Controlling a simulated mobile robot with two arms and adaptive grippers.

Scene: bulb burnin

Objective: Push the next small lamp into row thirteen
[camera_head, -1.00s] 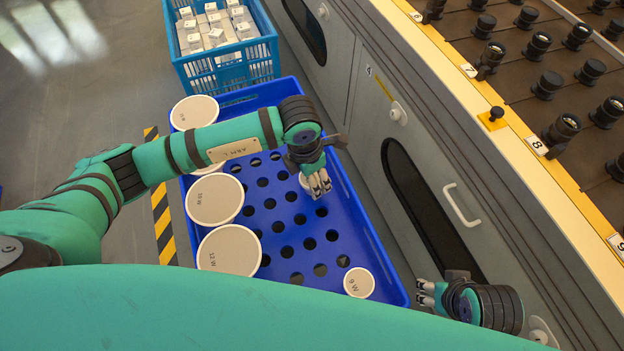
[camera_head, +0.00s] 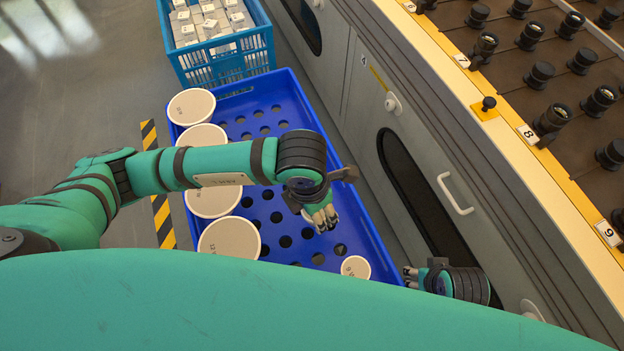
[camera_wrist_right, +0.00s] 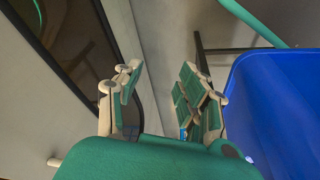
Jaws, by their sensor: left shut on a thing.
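Round white lamps with flat faces lie in a blue crate (camera_head: 375,238). One small lamp marked 9 W (camera_head: 355,267) lies at its near right corner. Larger lamps, one of them (camera_head: 229,237) at the near end, line its left side. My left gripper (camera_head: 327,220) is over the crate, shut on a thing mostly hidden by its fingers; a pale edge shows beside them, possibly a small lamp. My right gripper (camera_head: 410,277) is just outside the crate's near right corner. In the right wrist view its fingers (camera_wrist_right: 160,95) are apart with nothing between. Row thirteen cannot be made out.
On the right stands a grey cabinet with a handle (camera_head: 455,195) and a yellow edge. Its sloping top carries black sockets (camera_head: 552,120) in rows; a number plate 8 (camera_head: 528,134) is readable. A lighter blue basket (camera_head: 225,62) with white boxes stands behind the crate. Floor is clear at left.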

